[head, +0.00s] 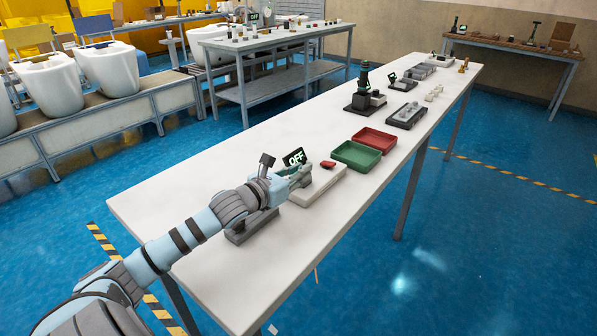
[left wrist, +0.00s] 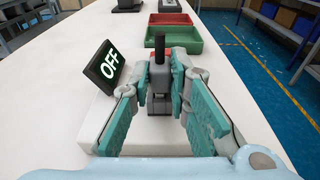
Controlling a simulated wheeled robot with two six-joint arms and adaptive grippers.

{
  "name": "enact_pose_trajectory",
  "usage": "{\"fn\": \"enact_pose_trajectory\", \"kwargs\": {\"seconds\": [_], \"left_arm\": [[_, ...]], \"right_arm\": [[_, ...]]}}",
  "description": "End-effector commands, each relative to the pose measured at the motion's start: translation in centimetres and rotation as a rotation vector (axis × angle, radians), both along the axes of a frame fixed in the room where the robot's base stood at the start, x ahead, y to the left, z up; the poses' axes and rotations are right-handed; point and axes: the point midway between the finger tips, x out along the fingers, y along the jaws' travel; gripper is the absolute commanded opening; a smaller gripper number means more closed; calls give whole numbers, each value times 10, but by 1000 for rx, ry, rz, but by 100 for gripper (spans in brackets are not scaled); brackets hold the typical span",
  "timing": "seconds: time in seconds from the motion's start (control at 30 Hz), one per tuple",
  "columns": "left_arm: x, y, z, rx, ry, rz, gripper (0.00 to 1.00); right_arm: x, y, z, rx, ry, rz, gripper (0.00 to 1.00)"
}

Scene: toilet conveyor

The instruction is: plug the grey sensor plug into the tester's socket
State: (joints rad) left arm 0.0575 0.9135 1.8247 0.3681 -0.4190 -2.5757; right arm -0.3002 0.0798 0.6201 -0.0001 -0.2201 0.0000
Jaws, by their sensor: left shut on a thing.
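The tester has a white base (head: 325,186) and a tilted black screen (head: 295,157) reading OFF. The screen also shows at the left of the left wrist view (left wrist: 104,65). My left gripper (head: 301,176) is over the tester's base, beside the screen. In the left wrist view its teal-padded fingers (left wrist: 161,80) are shut on a small grey piece with a dark upright top, which looks like the grey sensor plug (left wrist: 159,80). The socket is hidden behind the plug and fingers, so I cannot tell whether the plug touches it. My right gripper is out of view.
A green tray (head: 357,156) and a red tray (head: 375,140) stand just beyond the tester. A grey block (head: 250,228) lies under my left wrist. Several devices stand farther along the white table (head: 190,190). Its near left part is clear.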

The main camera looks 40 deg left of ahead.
Motion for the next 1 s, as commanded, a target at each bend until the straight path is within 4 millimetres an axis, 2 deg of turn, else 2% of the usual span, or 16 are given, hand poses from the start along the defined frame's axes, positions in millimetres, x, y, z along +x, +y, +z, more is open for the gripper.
{"fn": "enact_pose_trajectory", "kwargs": {"seconds": [0.33, 0.37, 0.5, 0.83, 0.93, 1.0], "left_arm": [[0, 0, -11, -3, 4, 1, 0], [0, 0, -11, -3, 4, 1, 20], [-1, 0, -11, -4, 6, 2, 40], [0, 0, -7, -1, 2, 0, 40], [0, 0, 6, 2, 0, 0, 40], [0, 0, 22, 2, 0, 0, 40]], "right_arm": [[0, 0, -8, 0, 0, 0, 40], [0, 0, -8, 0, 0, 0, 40], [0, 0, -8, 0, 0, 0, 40], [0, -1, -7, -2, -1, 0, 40], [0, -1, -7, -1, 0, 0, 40], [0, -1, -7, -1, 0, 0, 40]]}}
